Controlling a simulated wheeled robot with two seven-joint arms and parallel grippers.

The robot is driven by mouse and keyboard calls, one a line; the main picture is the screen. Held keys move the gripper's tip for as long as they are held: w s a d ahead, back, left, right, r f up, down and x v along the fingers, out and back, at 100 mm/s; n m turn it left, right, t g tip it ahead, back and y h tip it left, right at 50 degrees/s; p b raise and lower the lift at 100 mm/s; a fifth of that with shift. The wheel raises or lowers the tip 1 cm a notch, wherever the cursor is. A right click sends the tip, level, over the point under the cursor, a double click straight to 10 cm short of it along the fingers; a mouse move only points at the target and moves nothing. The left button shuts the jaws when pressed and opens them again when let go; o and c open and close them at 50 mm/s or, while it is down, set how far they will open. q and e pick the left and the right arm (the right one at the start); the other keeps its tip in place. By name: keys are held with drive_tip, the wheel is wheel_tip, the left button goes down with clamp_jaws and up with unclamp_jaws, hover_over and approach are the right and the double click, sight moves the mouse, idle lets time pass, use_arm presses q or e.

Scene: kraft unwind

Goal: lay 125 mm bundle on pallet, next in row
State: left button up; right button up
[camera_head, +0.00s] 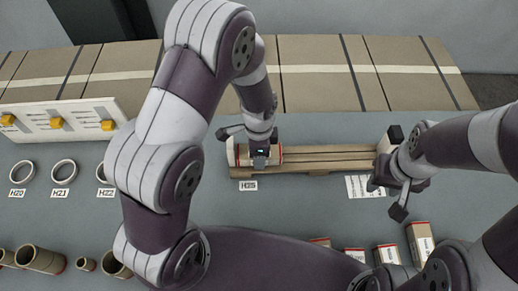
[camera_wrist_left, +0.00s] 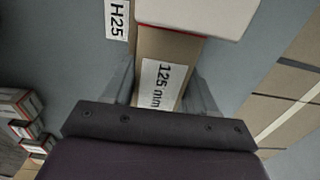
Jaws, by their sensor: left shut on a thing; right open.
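The 125 mm bundle (camera_wrist_left: 152,75) is a brown kraft piece with a white "125 mm" label and a red edge, between the fingers of my left gripper in the left wrist view. In the head view the left gripper (camera_head: 258,150) is shut on the bundle (camera_head: 274,156) at the left end of the wooden pallet (camera_head: 335,164). The gripper hides part of the bundle, and I cannot tell whether it touches the pallet. The pallet's slats to the right are bare. My right gripper (camera_head: 390,197) is open and empty, front right of the pallet.
Several labelled packs (camera_head: 420,241) stand at the front right. Rings (camera_head: 64,171) and tubes (camera_head: 40,259) lie at left, beside a white board (camera_head: 58,122). A brown-topped surface (camera_head: 320,85) runs behind.

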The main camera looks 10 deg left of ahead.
use_arm(q)
drive_tip(key=shift+f, duration=0.25)
idle(0.4)
drive_tip(key=o, duration=1.5)
wheel_tip(320, 180, up, 13)
drive_tip(key=shift+f+b, duration=0.1)
drive_tip(key=shift+b, duration=0.35)
